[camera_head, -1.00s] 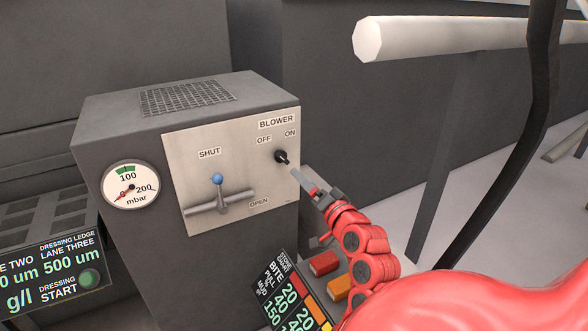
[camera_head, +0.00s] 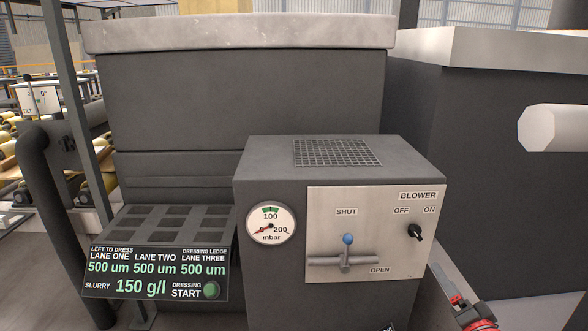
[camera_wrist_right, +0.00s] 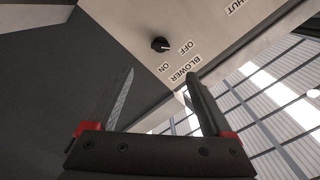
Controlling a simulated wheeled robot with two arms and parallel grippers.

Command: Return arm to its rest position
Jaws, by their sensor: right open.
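My right gripper (camera_head: 446,288) is at the lower right of the head view, beside the right edge of the blower panel (camera_head: 330,205). In the right wrist view its two fingers (camera_wrist_right: 160,78) are apart with nothing between them. The black blower knob (camera_head: 415,231) is above and left of the gripper, apart from it; it also shows beyond the fingers in the wrist view (camera_wrist_right: 160,44). Most of my right arm is cut off by the frame. My left gripper is not in view.
A blue-tipped lever (camera_head: 347,240) sits between SHUT and OPEN labels. A pressure gauge (camera_head: 270,223) has its needle near the low end. A display (camera_head: 157,275) stands at left. A pale cylinder (camera_head: 555,128) juts out at right. Floor shows at lower right.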

